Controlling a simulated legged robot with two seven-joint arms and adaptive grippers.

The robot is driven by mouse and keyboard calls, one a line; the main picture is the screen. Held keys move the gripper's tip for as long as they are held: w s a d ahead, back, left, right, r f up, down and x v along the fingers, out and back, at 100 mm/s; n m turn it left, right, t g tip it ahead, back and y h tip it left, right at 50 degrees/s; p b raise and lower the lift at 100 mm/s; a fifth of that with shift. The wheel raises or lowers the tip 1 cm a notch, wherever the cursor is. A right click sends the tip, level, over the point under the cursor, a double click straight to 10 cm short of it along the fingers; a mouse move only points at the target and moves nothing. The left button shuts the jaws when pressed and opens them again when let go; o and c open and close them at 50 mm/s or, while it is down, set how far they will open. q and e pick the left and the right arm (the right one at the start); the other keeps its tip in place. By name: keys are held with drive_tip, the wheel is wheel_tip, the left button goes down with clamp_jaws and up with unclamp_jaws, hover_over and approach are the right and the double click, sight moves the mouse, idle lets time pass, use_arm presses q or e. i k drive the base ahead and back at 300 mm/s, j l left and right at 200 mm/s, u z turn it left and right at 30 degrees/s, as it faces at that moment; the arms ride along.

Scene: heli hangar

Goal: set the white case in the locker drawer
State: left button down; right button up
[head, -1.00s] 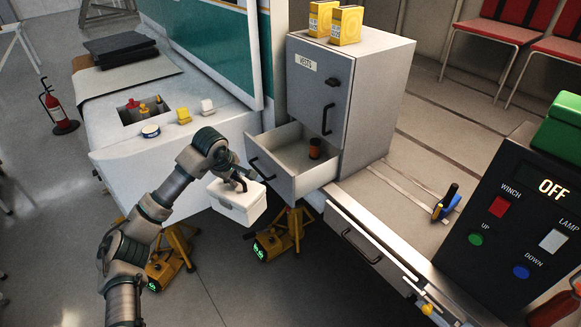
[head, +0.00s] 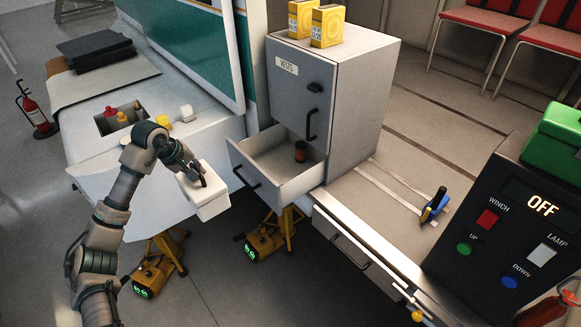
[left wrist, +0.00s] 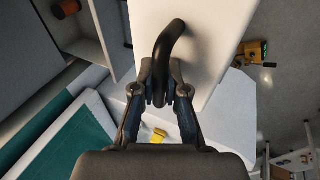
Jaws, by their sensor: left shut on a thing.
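My left gripper (head: 196,178) is shut on the dark handle of the white case (head: 209,199) and holds it in the air. The case hangs just left of the locker drawer (head: 287,183), close to its front. The drawer is pulled open from the grey locker (head: 345,125) and holds a small orange-brown can (head: 300,151) toward its back. In the left wrist view the handle (left wrist: 166,50) is between the fingers, and the white case (left wrist: 200,30) fills the top middle. My right gripper is not seen.
A counter (head: 100,155) with a sunken bin and small items stands behind my left arm. Yellow boxes (head: 327,25) sit on the locker. Yellow floor lamps (head: 265,240) stand below the drawer. A dark control box (head: 500,225) is at the right.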

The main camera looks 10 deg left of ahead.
sight(272, 167)
drive_tip(key=i+l, duration=0.2)
drive_tip(key=i, duration=0.2)
drive_tip(key=i+l, duration=0.25)
drive_tip(key=i, duration=0.15)
drive_tip(key=i+l, duration=0.2)
drive_tip(key=i, duration=0.2)
